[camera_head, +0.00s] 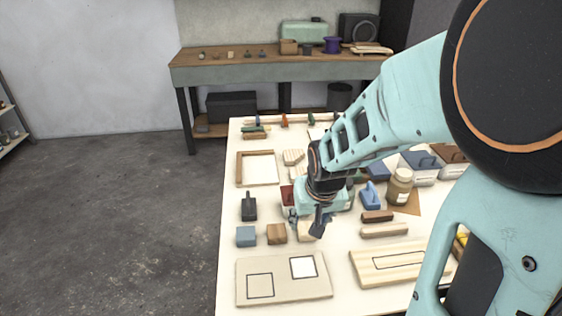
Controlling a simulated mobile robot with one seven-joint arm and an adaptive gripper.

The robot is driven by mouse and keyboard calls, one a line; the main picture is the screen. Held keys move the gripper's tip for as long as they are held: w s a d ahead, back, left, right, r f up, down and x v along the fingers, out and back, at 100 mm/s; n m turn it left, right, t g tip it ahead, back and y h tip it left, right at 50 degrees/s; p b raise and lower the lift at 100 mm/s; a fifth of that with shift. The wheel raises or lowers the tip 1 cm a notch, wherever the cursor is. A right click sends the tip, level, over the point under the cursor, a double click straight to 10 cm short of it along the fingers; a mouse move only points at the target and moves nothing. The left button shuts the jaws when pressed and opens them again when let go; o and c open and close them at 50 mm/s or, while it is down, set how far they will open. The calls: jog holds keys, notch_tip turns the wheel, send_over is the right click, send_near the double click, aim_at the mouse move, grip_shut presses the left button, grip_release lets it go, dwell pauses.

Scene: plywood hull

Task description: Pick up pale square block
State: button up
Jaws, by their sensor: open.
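The pale square block (303,233) stands on the white table, just right of a brown wooden block (277,234). My gripper (306,225) is open and points down at the pale block, with one finger towards its left back and the other over its right side. The right finger hides part of the block. I cannot tell whether the fingers touch it or hang above it.
A blue-grey block (246,236) stands further left. In front lies a board with two outlined squares (282,292). A striped board (375,273), a dark-handled tool (249,208) and a jar (399,186) are nearby.

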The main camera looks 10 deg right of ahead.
aim_at(307, 228)
jog(key=shift+b+x, duration=0.7)
jog(key=shift+x, duration=2.1)
jog(key=shift+d, duration=0.1)
jog(key=shift+r, duration=0.1)
jog(key=shift+c, duration=0.5)
jog(key=c, duration=0.7)
